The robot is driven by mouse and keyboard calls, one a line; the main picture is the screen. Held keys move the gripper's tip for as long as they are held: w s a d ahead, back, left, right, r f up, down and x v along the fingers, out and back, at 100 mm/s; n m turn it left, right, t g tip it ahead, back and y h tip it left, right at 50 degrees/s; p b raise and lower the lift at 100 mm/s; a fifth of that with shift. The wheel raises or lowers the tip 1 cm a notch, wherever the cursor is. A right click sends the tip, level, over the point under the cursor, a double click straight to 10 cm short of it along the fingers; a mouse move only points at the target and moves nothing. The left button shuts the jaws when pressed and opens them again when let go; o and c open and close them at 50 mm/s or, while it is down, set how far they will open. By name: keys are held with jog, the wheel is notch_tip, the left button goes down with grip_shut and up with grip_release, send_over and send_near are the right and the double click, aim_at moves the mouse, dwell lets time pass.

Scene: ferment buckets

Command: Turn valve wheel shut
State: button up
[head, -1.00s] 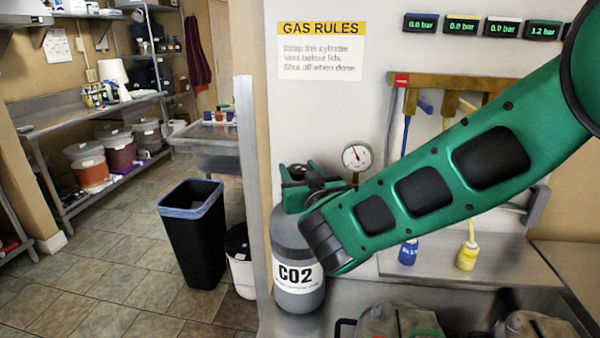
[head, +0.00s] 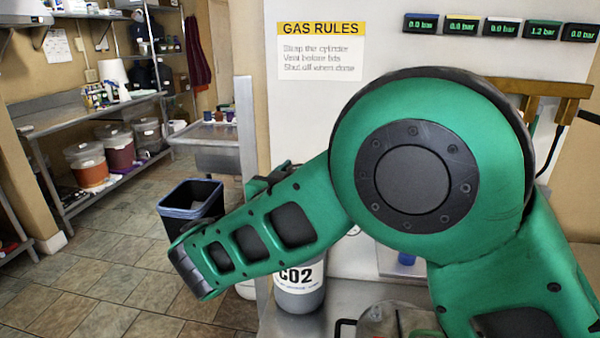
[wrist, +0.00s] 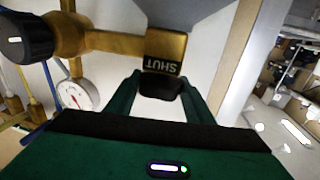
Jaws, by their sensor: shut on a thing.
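In the wrist view my gripper (wrist: 161,83) has its two green fingers on either side of a black piece, the valve wheel (wrist: 160,88), and is shut on it. The wheel sits at the end of a brass valve body (wrist: 165,48) with a dark label reading SHUT, upside down in this view. In the head view the grey CO2 cylinder (head: 300,295) stands upright, its top hidden behind my green arm. My gripper is mostly hidden by the arm there. How far the wheel is turned cannot be told.
A pressure gauge (wrist: 75,95) and a black knob (wrist: 24,38) are on the brass fitting beside the valve. A wall edge (head: 248,130) stands left of the cylinder. A black bin (head: 190,205) is on the open floor. Bar displays (head: 500,28) hang above.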

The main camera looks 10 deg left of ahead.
jog(key=m+g+h, duration=0.1)
jog(key=m+h, duration=0.1)
jog(key=h, duration=0.1)
jog(key=m+g+h, duration=0.1)
jog(key=m+h, duration=0.1)
jog(key=h, duration=0.1)
jog(key=shift+a, duration=0.15)
jog(key=shift+m+g+h, duration=0.8)
jog(key=shift+m+h, duration=0.3)
jog(key=shift+h, duration=0.3)
jog(key=shift+m+g+h, duration=0.4)
jog(key=shift+h, duration=0.1)
jog(key=o, duration=1.1)
jog(key=v, duration=1)
jog(key=shift+s+a+f, duration=0.1)
jog(key=shift+s+a, duration=0.1)
jog(key=shift+s, duration=0.1)
